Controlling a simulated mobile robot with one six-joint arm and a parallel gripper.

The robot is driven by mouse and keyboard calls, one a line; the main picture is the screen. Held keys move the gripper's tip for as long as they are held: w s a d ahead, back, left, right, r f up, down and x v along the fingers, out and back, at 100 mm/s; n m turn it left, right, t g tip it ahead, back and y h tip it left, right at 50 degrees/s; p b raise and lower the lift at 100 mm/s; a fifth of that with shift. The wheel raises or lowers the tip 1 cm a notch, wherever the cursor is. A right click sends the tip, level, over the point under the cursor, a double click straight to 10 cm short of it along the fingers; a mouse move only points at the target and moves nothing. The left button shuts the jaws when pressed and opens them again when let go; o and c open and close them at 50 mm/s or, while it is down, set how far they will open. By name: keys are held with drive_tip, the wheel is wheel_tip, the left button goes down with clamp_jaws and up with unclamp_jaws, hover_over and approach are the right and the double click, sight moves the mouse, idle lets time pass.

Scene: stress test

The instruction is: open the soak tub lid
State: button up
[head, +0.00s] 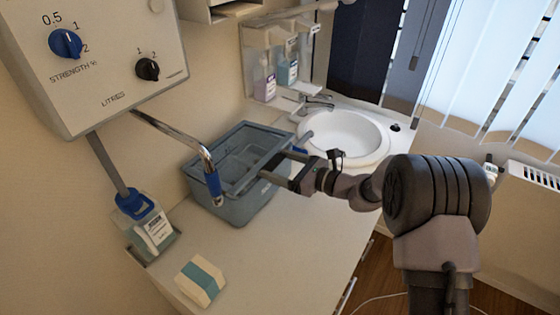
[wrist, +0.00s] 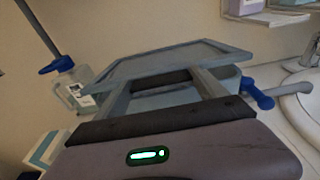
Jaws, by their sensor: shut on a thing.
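The soak tub (head: 243,208) is a grey-blue box on the counter, below the wall dispenser. Its lid (head: 235,150) is a grey framed panel, seen at a slant across the wrist view (wrist: 165,62). My gripper (head: 280,165) is at the tub's right-hand side, at rim height. In the wrist view its two fingers (wrist: 163,83) reach to the lid's near edge, with a dark bar between them. The gripper is shut on the lid at this edge. The exact contact is partly hidden, and I cannot tell how far the lid is raised.
A chrome pipe with a blue sleeve (head: 213,186) hangs over the tub's left side. A bottle with a blue cap (head: 152,232) and a white-teal box (head: 201,281) stand left of the tub. A sink (head: 345,135) lies right. The front counter (head: 265,262) is clear.

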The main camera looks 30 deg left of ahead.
drive_tip(key=a+r+h+p, duration=0.2)
drive_tip(key=a+r+p, duration=0.3)
drive_tip(key=r+p, duration=0.4)
drive_tip(key=a+r+h+p, duration=0.2)
drive_tip(key=a+r+p, duration=0.2)
drive_tip(key=r+p, duration=0.4)
drive_tip(key=shift+w+a+r+p, duration=0.35)
drive_tip(key=shift+w+r+p, duration=0.05)
drive_tip(key=shift+w+r, duration=0.1)
drive_tip(key=a+r+p, duration=0.1)
drive_tip(key=a, duration=0.1)
drive_tip(key=a+r+p, duration=0.1)
drive_tip(key=a+p, duration=0.1)
drive_tip(key=a+r+p, duration=0.1)
drive_tip(key=a, duration=0.2)
drive_tip(key=shift+w+r, duration=0.25)
drive_tip(key=shift+r, duration=0.1)
drive_tip(key=shift+w+a+r+p, duration=0.15)
drive_tip(key=shift+a+p, duration=0.4)
drive_tip(key=shift+a, duration=0.3)
drive_tip(key=o, duration=2)
drive_tip(key=shift+d, duration=0.1)
